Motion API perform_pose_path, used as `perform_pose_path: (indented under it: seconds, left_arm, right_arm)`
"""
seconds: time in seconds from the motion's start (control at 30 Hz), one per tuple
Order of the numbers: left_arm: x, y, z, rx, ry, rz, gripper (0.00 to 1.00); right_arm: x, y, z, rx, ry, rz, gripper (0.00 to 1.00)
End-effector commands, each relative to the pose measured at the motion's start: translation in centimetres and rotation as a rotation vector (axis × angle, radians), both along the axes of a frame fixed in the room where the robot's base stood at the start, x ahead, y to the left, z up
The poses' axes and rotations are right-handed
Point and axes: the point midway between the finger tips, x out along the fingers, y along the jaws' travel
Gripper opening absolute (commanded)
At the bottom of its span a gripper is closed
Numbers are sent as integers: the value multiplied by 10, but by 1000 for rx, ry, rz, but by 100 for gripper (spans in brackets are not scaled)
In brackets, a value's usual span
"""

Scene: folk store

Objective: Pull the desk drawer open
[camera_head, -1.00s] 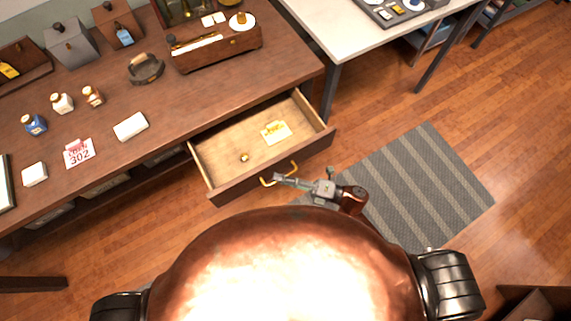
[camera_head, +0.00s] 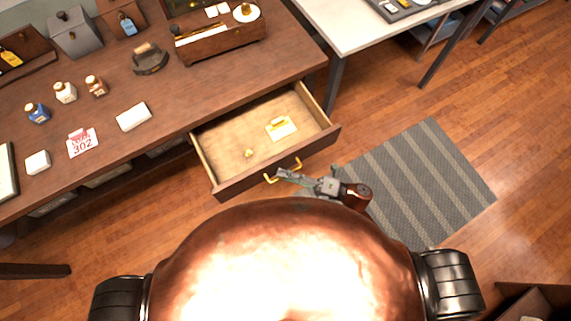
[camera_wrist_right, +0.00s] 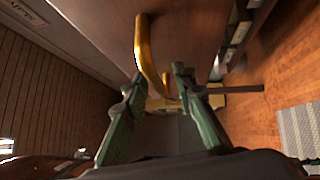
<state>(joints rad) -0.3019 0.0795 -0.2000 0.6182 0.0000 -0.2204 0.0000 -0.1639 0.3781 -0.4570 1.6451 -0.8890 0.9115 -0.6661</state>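The desk drawer (camera_head: 210,160) is pulled out from under the brown wooden desk (camera_head: 225,88), and its inside shows in the head view. Its brass handle (camera_head: 270,178) is on the front panel. My right gripper (camera_head: 284,174) is at the handle. In the right wrist view the curved handle (camera_wrist_right: 147,52) runs down toward the gap between the two green fingers of the right gripper (camera_wrist_right: 158,82). The fingers stand apart, and a gap shows between them; firm contact is not clear. My left gripper is not in view.
The drawer holds a yellow-and-white item (camera_head: 281,128) and a small gold object (camera_head: 249,153). Bottles, a card marked 302 (camera_head: 82,143) and a wooden box (camera_head: 220,42) stand on the desk. A grey striped rug (camera_head: 425,180) lies on the floor at right.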

Motion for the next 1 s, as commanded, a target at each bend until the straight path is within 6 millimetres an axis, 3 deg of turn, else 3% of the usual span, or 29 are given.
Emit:
perform_pose_path:
  seconds: [0.27,0.7,1.0]
  left_arm:
    - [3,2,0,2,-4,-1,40]
    - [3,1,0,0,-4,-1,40]
    - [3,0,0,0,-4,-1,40]
  right_arm:
    - [-3,-8,-1,-1,0,0,25]
    - [-31,-86,-13,-3,1,0,25]
    - [-40,-112,-15,0,0,0,25]
